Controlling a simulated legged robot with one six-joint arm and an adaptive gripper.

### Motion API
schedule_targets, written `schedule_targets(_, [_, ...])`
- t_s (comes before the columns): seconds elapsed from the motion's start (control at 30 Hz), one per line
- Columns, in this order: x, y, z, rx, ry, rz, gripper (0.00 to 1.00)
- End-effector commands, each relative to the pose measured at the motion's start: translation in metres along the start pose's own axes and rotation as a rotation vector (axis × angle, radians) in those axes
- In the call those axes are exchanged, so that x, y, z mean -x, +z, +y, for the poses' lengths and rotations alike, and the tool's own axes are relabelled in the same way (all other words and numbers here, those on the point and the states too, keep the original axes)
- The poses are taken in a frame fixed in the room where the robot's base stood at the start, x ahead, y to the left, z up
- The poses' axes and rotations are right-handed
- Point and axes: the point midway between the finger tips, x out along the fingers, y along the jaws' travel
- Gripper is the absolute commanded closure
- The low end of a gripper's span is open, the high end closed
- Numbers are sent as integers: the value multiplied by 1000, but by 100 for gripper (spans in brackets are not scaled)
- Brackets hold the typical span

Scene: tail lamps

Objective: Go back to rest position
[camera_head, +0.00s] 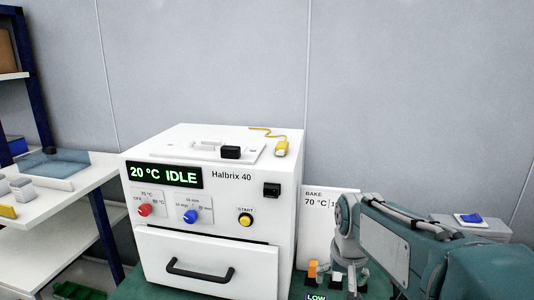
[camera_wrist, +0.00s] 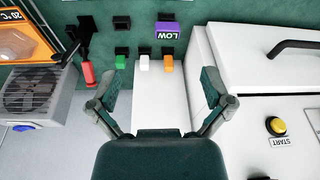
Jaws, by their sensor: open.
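My gripper (camera_wrist: 160,88) is open, with its two fingers spread wide and nothing between them in the wrist view. Past the fingers lie a white surface and a row of small green (camera_wrist: 120,62), white (camera_wrist: 144,62) and orange (camera_wrist: 167,64) pieces. In the head view my teal arm reaches in from the lower right, and its end hangs low just right of the white oven (camera_head: 213,256). The fingertips are hard to make out there.
The oven display (camera_head: 166,175) reads 20 °C IDLE, and its drawer looks shut. A purple LOW block (camera_wrist: 168,30), a red-handled tool (camera_wrist: 88,72) and a vented grey box (camera_wrist: 32,90) lie near my gripper. A white shelf (camera_head: 62,195) stands left.

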Motion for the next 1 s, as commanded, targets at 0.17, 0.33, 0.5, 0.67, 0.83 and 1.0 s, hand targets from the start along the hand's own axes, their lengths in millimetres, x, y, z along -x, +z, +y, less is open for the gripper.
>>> schedule_targets(0.17, [29, 46, 7, 28, -7, 77, 0])
schedule_targets(0.33, [44, 91, 13, 55, -11, 143, 0])
schedule_targets(0.5, [49, 133, 19, 82, -12, 209, 0])
schedule_targets(0.67, [47, 160, 22, 100, -12, 252, 0])
schedule_targets(0.83, [45, 168, 23, 106, -11, 263, 0])
schedule_targets(1.0, [45, 168, 23, 107, -11, 263, 22])
